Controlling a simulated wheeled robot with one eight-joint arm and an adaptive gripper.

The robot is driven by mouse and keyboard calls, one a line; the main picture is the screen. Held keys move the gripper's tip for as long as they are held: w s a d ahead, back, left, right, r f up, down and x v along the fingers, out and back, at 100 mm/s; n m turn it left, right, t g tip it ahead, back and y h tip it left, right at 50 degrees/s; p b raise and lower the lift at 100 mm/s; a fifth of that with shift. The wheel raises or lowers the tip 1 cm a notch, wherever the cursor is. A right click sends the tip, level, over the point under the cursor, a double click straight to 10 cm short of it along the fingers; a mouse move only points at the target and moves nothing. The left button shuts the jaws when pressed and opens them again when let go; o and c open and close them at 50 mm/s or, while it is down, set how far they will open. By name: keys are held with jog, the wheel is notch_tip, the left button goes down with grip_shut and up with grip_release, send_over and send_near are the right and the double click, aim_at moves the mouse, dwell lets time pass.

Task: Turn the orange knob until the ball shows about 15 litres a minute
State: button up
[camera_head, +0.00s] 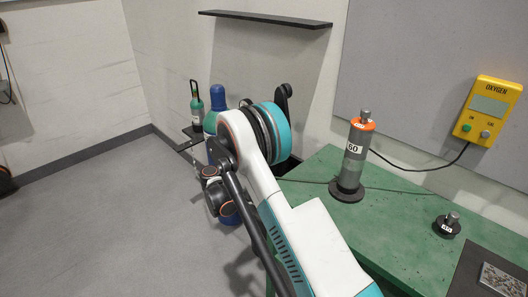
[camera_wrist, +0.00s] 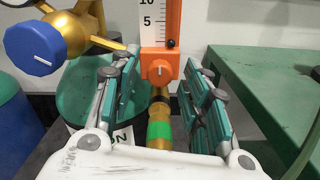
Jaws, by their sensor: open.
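In the wrist view the orange knob (camera_wrist: 160,71) sits at the foot of an upright orange flowmeter (camera_wrist: 146,25) with a white scale. The 5 mark shows and the 10 is partly cut off at the top edge. I cannot make out the ball for certain; a small dark spot shows low on the scale. My gripper (camera_wrist: 160,62) is open, one finger to the left of the knob and one to the right, with gaps on both sides. The head view does not show the knob or flowmeter; my arm blocks part of that area.
A blue knob (camera_wrist: 35,47) on brass fittings (camera_wrist: 80,25) is close to the left finger. A green bench (camera_head: 320,165) stands at right, bearing a grey cylinder marked 60 (camera_head: 350,165) and a small black weight (camera_head: 447,227). A yellow oxygen box (camera_head: 488,110) hangs on the wall.

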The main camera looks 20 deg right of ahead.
grip_shut()
jog(key=shift+n, duration=0.3)
jog(key=n+b, duration=0.1)
jog(key=n, duration=0.2)
jog(key=shift+n, duration=0.3)
jog(key=n, duration=0.4)
jog(key=shift+w+n+b, duration=0.1)
jog(key=shift+n+b, duration=0.25)
jog(key=shift+n, duration=0.05)
dwell(0.5)
